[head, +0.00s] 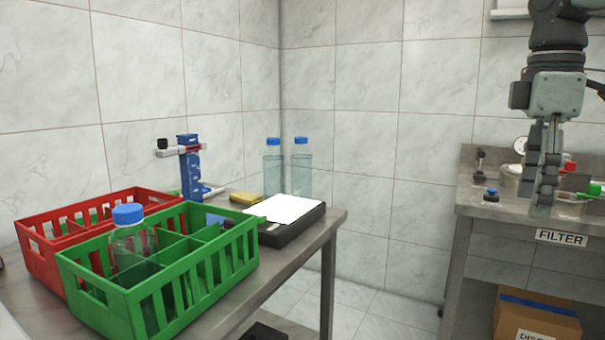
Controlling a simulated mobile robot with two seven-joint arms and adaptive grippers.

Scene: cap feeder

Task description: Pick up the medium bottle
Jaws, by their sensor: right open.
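A clear bottle with a blue cap (128,215) stands upright in a compartment of the green crate (205,297) on the left table. Two more clear blue-capped bottles, a left one (273,168) and a right one (301,172), stand side by side at the table's back corner. I cannot tell for sure which of these is the medium bottle. My right gripper (543,203) hangs fingers down at the right, in front of the right counter, far from all three bottles. It is open and seems to hold nothing. My left gripper is out of view.
A red crate (45,262) stands behind the green crate. A blue stand (188,165), a yellow sponge-like block (246,198) and a black device with a white top (285,209) are on the left table. A cardboard box (535,318) sits under the right counter (482,204). Open floor lies between.

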